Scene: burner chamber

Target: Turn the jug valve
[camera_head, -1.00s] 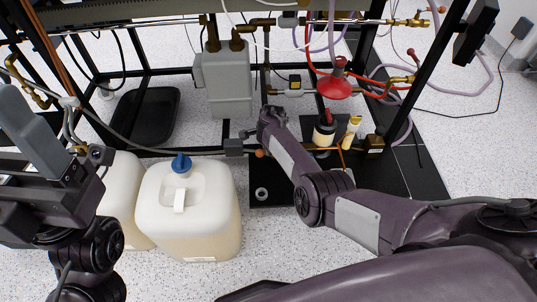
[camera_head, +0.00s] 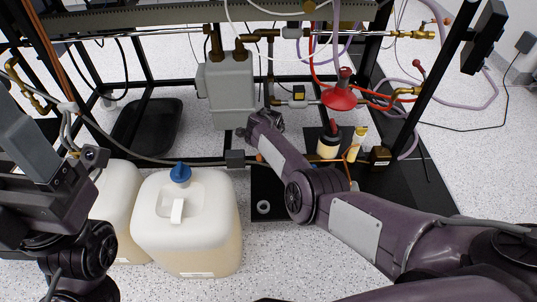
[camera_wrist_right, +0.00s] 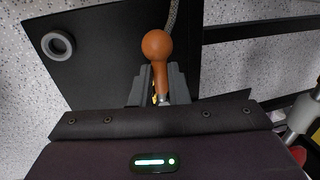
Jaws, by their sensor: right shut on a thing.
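The valve handle (camera_wrist_right: 157,47) is an orange-brown round knob on a tapered stem, seen in the right wrist view. My right gripper (camera_wrist_right: 158,76) is shut on the stem, one dark finger on each side, with the round end standing out beyond the fingertips. In the head view my right arm reaches to the frame near the grey box, and its wrist hides most of the gripper and valve. A white jug (camera_head: 205,235) with a blue cap (camera_head: 180,173) stands left of this arm. My left gripper (camera_head: 35,165) is at the left edge, away from the valve; its jaws are unclear.
A second white jug (camera_head: 115,205) stands left of the first. A grey box (camera_head: 230,90) with pipes hangs on the black frame. A red funnel (camera_head: 339,97) and small bottles are right of my right wrist. A grey ring (camera_wrist_right: 57,44) lies on the black mat.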

